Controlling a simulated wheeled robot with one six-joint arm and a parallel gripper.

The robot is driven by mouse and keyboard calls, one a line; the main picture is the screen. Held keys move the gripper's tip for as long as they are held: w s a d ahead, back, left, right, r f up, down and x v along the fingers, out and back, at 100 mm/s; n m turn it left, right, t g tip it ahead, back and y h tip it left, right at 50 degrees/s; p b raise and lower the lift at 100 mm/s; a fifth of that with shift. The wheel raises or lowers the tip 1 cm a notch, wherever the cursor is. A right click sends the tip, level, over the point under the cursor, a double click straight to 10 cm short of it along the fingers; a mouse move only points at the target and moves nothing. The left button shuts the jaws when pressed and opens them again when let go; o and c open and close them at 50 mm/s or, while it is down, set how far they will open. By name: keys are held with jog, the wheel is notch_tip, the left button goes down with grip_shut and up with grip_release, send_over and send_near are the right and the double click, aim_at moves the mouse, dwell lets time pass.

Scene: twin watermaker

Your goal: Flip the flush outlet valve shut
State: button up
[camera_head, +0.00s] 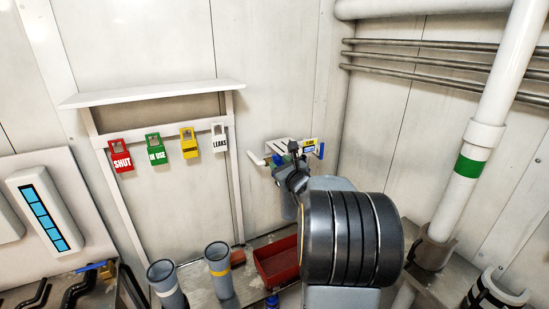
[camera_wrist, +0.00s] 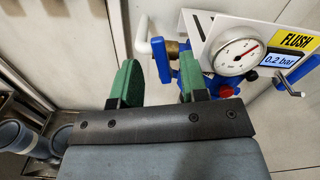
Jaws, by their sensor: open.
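The white flush station with its yellow FLUSH label (camera_wrist: 297,40) is on the wall at the right of the wrist view. It carries a round gauge (camera_wrist: 238,57) and a display reading 0.2 bar (camera_wrist: 282,60). A blue lever (camera_wrist: 160,62) by a brass fitting (camera_wrist: 172,47) hangs at its left. Another blue handle (camera_wrist: 303,70) is at its right. I cannot tell which is the outlet valve. In the head view my arm partly hides the station (camera_head: 309,146).
Red, green, yellow and white tags (camera_head: 157,148) hang under a shelf (camera_head: 150,93) to the left. A red bin (camera_head: 277,262) and two grey cups (camera_head: 218,262) stand below. A white pipe with a green band (camera_head: 469,167) rises at the right.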

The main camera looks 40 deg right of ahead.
aim_at(275, 160)
jog(key=shift+w+d+p, duration=0.15)
jog(key=shift+w+p, duration=0.05)
jog(key=shift+w, duration=0.8)
jog(key=shift+w+d+p, duration=0.15)
jog(key=shift+w, duration=0.85)
grip_shut()
